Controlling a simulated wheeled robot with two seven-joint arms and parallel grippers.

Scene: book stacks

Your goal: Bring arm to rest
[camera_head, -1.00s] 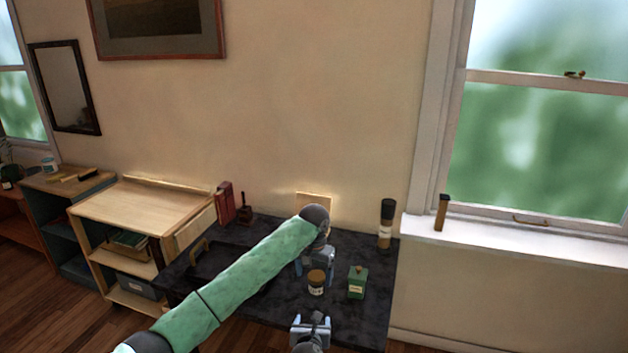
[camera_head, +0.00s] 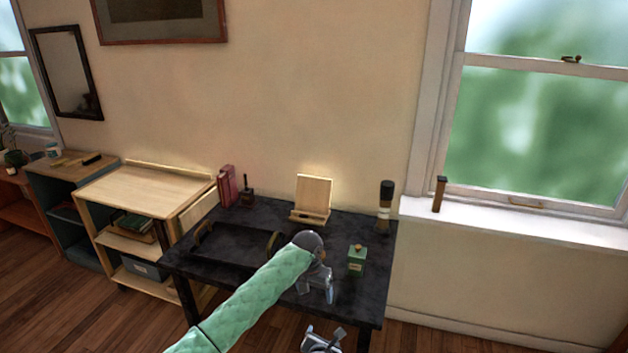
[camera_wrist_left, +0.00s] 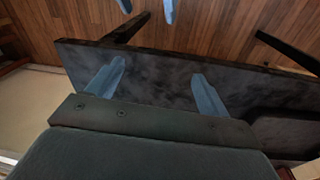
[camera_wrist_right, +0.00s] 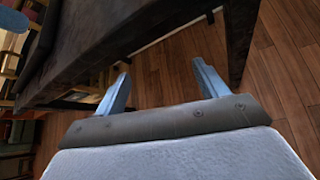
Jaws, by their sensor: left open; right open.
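My left arm in its green sleeve reaches in from the bottom of the head view, and its gripper (camera_head: 318,290) hangs over the front part of the black table (camera_head: 225,250). In the left wrist view its two blue fingers (camera_wrist_left: 155,88) stand wide apart with nothing between them, above the dark tabletop. My right gripper (camera_head: 324,343) is lower, at the bottom edge of the head view, in front of the table. In the right wrist view its fingers (camera_wrist_right: 160,85) are apart and empty, with the table edge and wooden floor beyond.
On the table stand a green box-shaped bottle (camera_head: 357,261), a dark bottle (camera_head: 385,205), a wooden stand (camera_head: 313,198), red books (camera_head: 227,186) and a black tray (camera_head: 235,247). A light wooden shelf (camera_head: 140,190) stands to the left. The floor in front is open.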

